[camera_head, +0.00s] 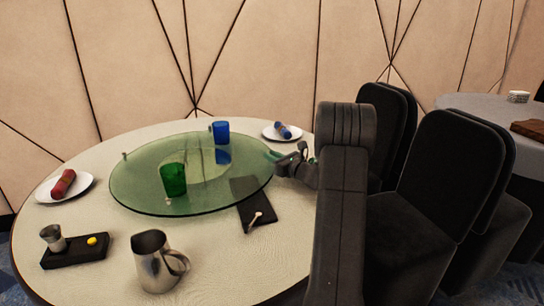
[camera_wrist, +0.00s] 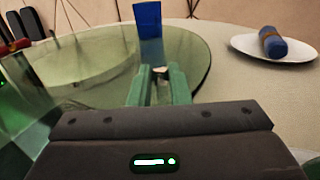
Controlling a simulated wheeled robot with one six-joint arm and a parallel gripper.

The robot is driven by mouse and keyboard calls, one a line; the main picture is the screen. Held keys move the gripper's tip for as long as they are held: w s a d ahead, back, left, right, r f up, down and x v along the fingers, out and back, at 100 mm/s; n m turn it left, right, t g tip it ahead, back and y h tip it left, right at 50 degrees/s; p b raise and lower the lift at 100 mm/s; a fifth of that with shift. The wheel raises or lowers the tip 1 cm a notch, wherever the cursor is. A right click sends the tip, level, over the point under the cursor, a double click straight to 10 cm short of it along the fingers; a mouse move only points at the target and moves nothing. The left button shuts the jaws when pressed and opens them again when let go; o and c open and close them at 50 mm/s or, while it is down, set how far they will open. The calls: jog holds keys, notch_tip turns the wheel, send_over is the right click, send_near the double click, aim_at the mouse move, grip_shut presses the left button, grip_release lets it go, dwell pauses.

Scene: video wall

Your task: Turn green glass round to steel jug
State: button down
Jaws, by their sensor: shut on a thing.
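The green glass (camera_head: 173,180) stands upright on the front part of the round glass turntable (camera_head: 135,183). The steel jug (camera_head: 152,265) stands on the table in front of the turntable, its handle to the right. My gripper (camera_head: 275,155) is at the turntable's right rim, in from the right. In the wrist view its green fingers (camera_wrist: 160,80) are shut on a small pale peg (camera_wrist: 160,71) at the rim. The peg's lower part is hidden between the fingers. A green shape at the left edge there looks like the green glass, but is cut off.
A blue glass (camera_head: 220,132) stands at the turntable's back. Small pegs (camera_head: 124,156) show on its rim. Plates with a red napkin roll (camera_head: 64,183) and a blue one (camera_head: 283,130), a black tray (camera_head: 75,258) with a metal cup, and a spoon (camera_head: 254,220) surround it. Black chairs (camera_head: 440,175) are right.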

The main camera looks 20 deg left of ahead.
jog(key=shift+w+a, duration=0.3)
jog(key=shift+w, duration=0.55)
jog(key=shift+w+a, duration=0.25)
jog(key=shift+w, duration=0.6)
jog(key=c, duration=1.3)
grip_release()
jog(key=shift+d, duration=0.1)
jog(key=shift+c, duration=0.2)
jog(key=p+v, duration=0.1)
jog(key=v, duration=0.6)
jog(key=shift+s+d, duration=0.1)
jog(key=shift+d, duration=0.1)
jog(key=shift+a+f, duration=0.1)
